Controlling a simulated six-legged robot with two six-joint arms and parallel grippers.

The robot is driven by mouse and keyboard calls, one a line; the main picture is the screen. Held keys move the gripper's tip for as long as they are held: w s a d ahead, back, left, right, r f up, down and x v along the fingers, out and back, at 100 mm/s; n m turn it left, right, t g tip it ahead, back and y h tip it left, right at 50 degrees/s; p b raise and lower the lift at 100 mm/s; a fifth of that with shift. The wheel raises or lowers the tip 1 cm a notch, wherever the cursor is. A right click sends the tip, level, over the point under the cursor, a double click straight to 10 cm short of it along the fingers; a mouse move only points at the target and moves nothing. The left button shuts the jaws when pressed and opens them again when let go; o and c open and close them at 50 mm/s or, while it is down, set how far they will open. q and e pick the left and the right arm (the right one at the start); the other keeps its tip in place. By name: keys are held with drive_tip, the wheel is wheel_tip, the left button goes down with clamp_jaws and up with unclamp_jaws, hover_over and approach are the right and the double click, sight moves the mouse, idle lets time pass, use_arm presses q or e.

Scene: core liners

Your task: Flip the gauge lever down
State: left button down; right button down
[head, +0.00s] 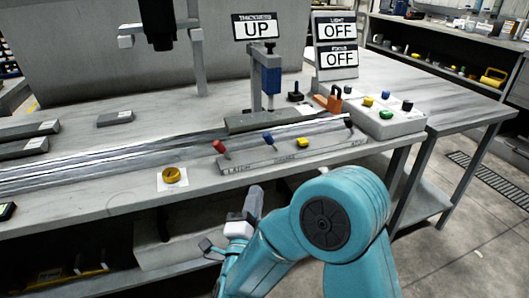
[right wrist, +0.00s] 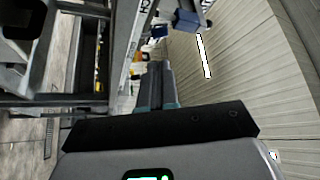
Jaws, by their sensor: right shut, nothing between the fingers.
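A sloped strip (head: 240,166) on the bench's front carries a row of levers: red (head: 218,146), blue (head: 267,138), yellow (head: 303,142) and black (head: 348,122). Its lettering is small; I cannot surely read which lever is the gauge one. A sign (head: 256,27) above reads UP, over a blue and grey upright device (head: 268,75). My right gripper (head: 254,192) is shut and empty, pointing up in front of the bench edge, below the strip and apart from the levers. Its closed fingers (right wrist: 155,85) also show in the right wrist view. My left gripper is out of view.
Flat grey blocks (head: 115,118) lie at the left. The bench's front edge and lower shelf are near my arm.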

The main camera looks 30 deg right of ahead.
sight(267, 141)
drive_tip(key=x, duration=1.4)
drive_tip(key=shift+a+p, duration=0.1)
drive_tip(key=shift+p, duration=0.3)
